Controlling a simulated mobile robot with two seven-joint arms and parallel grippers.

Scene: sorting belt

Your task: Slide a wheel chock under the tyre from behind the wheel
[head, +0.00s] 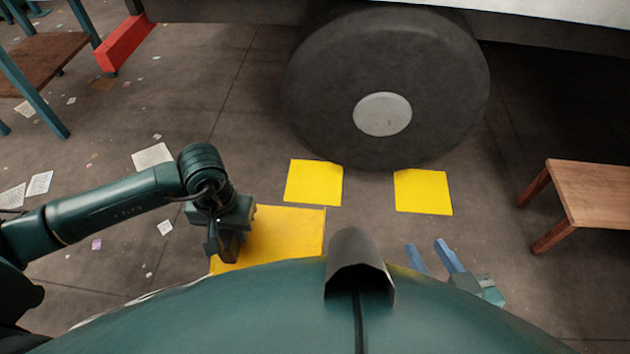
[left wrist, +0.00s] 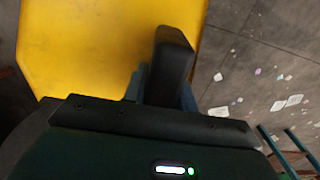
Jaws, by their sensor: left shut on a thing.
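The black tyre (head: 320,115) with its pale hub stands on the floor at the top middle of the head view. The yellow wheel chock (head: 285,232) is in front of and left of the tyre, apart from it. It fills the upper left of the left wrist view (left wrist: 90,50), with a dark upright grip (left wrist: 172,65). My left gripper (head: 226,246) is shut on this grip; its blue fingers (left wrist: 160,90) show on both sides. Part of the chock is hidden by my body. My right gripper (head: 432,257) is open and empty at lower right, its blue fingers apart.
Two flat yellow squares (head: 313,183) (head: 423,191) lie on the floor near the tyre's base. A wooden table (head: 592,193) stands at right. A red block (head: 124,44) and a wooden-topped stand (head: 35,62) are at upper left. Paper scraps (head: 152,156) litter the left floor.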

